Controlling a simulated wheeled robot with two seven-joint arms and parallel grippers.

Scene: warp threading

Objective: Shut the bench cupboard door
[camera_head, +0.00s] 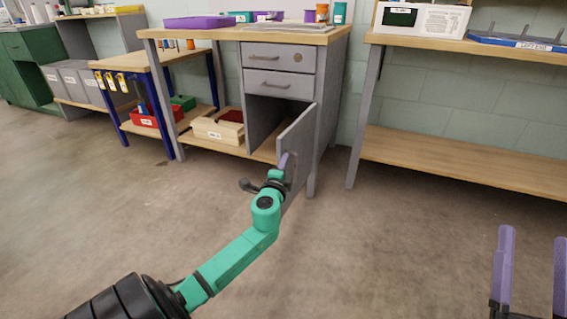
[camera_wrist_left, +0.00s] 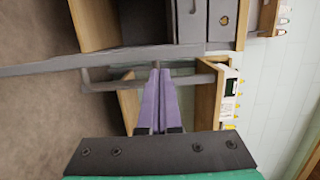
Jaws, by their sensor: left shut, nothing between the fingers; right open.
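The grey bench cupboard (camera_head: 322,90) stands under a wooden bench top, below two drawers. Its grey door (camera_head: 298,133) stands open, swung out toward me, and the dark inside shows to its left. My left gripper (camera_head: 284,160) is shut and empty at the door's outer face. In the left wrist view its purple fingers (camera_wrist_left: 160,72) lie together across a grey handle bar (camera_wrist_left: 105,86), close to the door (camera_wrist_left: 60,66); I cannot tell whether they touch. My right gripper (camera_head: 532,236) is open and empty at the lower right, far from the door.
A wooden box (camera_head: 217,132) sits on the low shelf left of the cupboard. A blue-legged table (camera_head: 165,57) with a red bin (camera_head: 146,121) stands further left. A second bench (camera_head: 465,160) stands to the right. The floor in front is clear.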

